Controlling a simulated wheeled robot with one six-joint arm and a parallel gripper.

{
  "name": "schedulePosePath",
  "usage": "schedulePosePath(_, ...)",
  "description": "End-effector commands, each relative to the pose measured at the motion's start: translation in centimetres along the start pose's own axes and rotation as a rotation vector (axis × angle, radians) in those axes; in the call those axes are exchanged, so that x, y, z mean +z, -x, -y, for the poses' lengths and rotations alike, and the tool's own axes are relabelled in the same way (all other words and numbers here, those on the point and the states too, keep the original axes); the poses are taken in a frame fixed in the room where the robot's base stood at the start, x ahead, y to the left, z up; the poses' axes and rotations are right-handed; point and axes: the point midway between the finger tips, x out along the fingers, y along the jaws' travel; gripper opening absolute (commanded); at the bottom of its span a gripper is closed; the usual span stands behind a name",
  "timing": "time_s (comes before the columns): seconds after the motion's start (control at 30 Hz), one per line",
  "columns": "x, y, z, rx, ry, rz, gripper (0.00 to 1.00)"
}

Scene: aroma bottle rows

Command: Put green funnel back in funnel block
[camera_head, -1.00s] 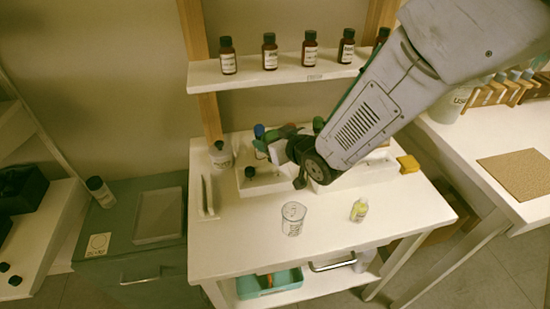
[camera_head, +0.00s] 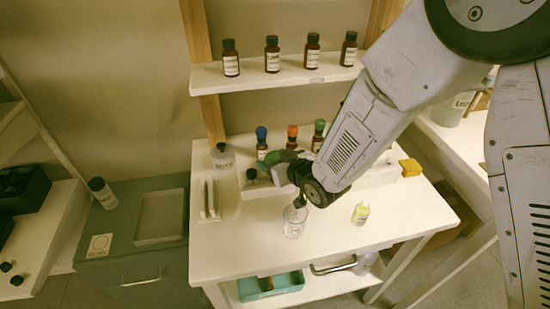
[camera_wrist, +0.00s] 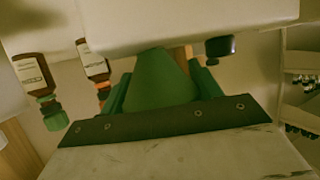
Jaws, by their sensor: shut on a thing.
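The green funnel (camera_wrist: 160,82) sits between the two green fingers of my gripper (camera_wrist: 160,92), which is shut on it, in the wrist view. In the head view my gripper (camera_head: 274,164) is above the back left of the white table, and the funnel is hard to tell from the green fingers. A low white block (camera_head: 258,190), likely the funnel block, stands just below and left of my gripper, with a black piece (camera_head: 252,175) on it. A white block edge (camera_wrist: 180,25) crosses the top of the wrist view. I cannot tell whether the funnel touches it.
Bottles with blue (camera_head: 261,140), orange (camera_head: 292,137) and green (camera_head: 319,134) caps stand behind my gripper. Several brown bottles line the shelf (camera_head: 265,77). The front left tabletop (camera_head: 235,245) is clear.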

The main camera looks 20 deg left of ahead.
Motion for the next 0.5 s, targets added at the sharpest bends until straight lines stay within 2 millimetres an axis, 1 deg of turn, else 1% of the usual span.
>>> schedulePosePath(0.03, 0.16, -0.07, 0.0, 0.0, 0.0, 0.0, 0.42)
schedulePosePath(0.07, 0.09, -0.05, 0.0, 0.0, 0.0, -0.001, 0.71)
schedulePosePath(0.1, 0.08, -0.04, 0.0, 0.0, 0.0, -0.001, 0.83)
schedulePosePath(0.13, 0.08, -0.04, 0.0, 0.0, 0.0, 0.0, 0.85)
schedulePosePath(0.37, 0.08, -0.04, 0.0, 0.0, 0.0, 0.0, 0.85)
schedulePosePath(0.5, -0.57, 0.21, 0.0, 0.0, 0.001, -0.002, 0.85)
